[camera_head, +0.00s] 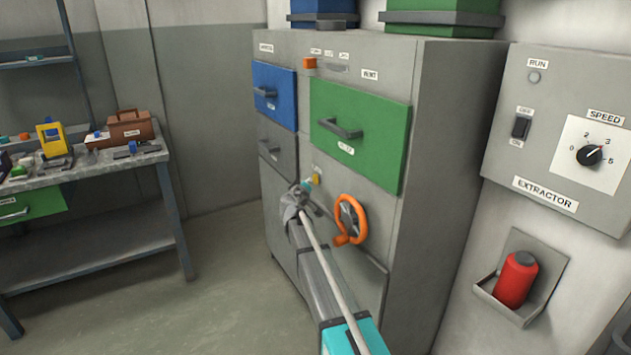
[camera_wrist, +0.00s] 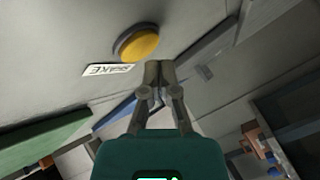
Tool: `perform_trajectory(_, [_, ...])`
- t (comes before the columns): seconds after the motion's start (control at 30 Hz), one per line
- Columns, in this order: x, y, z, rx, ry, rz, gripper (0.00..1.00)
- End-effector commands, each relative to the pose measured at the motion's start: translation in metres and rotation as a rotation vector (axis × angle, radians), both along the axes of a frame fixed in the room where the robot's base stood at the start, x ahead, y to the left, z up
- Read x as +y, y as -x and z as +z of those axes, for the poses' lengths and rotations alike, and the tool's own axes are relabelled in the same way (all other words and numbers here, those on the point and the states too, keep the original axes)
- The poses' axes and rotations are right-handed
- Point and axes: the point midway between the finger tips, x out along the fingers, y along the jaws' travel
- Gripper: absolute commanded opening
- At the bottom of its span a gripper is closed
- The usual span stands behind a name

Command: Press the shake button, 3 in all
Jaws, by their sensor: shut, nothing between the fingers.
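The shake button is a round yellow button (camera_wrist: 140,43) in a dark ring on the grey cabinet front. A white SHAKE label (camera_wrist: 107,70) sits beside it. In the head view the button (camera_head: 316,179) shows small, left of the orange handwheel. My gripper (camera_wrist: 158,72) is shut and empty. Its fingertips show just below and right of the button in the wrist view, close to the panel. I cannot tell whether they touch it. In the head view my gripper (camera_head: 306,186) is close by the button, and my arm hides part of the panel below.
The cabinet (camera_head: 440,150) has a green drawer (camera_head: 360,130) and a blue drawer (camera_head: 274,95) above the button. The orange handwheel (camera_head: 350,220) juts out just right of my arm. A workbench (camera_head: 90,168) stands at left. An extractor box (camera_head: 545,120) hangs at right.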

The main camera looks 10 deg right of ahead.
Motion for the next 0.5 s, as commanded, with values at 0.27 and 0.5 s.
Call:
perform_trajectory(0.27, [0.002,0.000,0.000,0.000,0.000,0.000,0.00])
perform_trajectory(0.5, [0.014,0.005,0.000,0.000,0.000,0.001,0.00])
